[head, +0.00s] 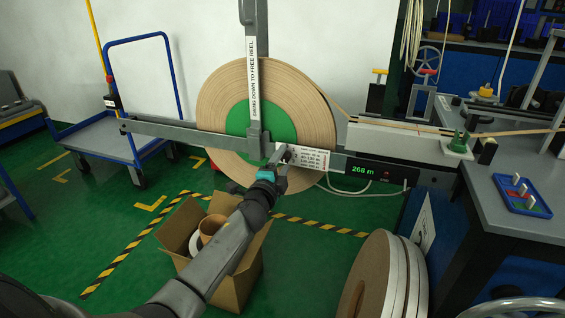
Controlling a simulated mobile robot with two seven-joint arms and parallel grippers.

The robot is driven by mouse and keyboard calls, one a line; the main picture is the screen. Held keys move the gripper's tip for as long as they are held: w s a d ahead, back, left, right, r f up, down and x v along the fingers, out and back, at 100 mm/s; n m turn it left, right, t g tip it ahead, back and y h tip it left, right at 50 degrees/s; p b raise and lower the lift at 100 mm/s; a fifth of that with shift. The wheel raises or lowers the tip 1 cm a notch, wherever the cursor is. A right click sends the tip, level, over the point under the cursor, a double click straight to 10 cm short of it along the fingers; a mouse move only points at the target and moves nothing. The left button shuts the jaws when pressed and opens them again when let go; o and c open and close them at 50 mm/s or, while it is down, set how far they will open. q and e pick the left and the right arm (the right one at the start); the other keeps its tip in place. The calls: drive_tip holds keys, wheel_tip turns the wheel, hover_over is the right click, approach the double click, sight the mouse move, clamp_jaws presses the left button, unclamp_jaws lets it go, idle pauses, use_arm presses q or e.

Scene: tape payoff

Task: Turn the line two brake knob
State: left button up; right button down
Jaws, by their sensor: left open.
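A big tan tape roll (225,95) with a green core (237,118) hangs upright on the payoff. A vertical grey arm marked "SWING DOWN TO FREE REEL" (252,90) crosses its front, over a horizontal grey beam (175,129). My left gripper (286,153) is open at the beam, just right of the roll's middle and beside a white printed label (312,158). I cannot make out a brake knob for sure; my gripper and wrist cover that spot. I cannot tell whether the gripper touches anything. My right gripper is out of view.
A green-lit display (362,170) sits right of the label. The grey bench (515,205) at right holds a blue tray (522,194). A cardboard box (243,268) stands under my left arm, with spare reels (372,280) to its right. A blue trolley (103,138) stands at left.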

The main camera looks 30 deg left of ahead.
use_arm(q)
drive_tip(key=shift+s, duration=0.1)
drive_tip(key=shift+s+d, duration=0.1)
drive_tip(key=shift+s, duration=0.2)
drive_tip(key=p+v, duration=0.3)
drive_tip(key=v, duration=1.1)
drive_tip(key=shift+s, duration=0.15)
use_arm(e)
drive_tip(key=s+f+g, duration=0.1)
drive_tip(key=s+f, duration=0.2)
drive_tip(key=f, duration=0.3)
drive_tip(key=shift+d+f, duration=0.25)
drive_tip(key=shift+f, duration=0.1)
use_arm(q)
drive_tip(key=shift+d, duration=0.15)
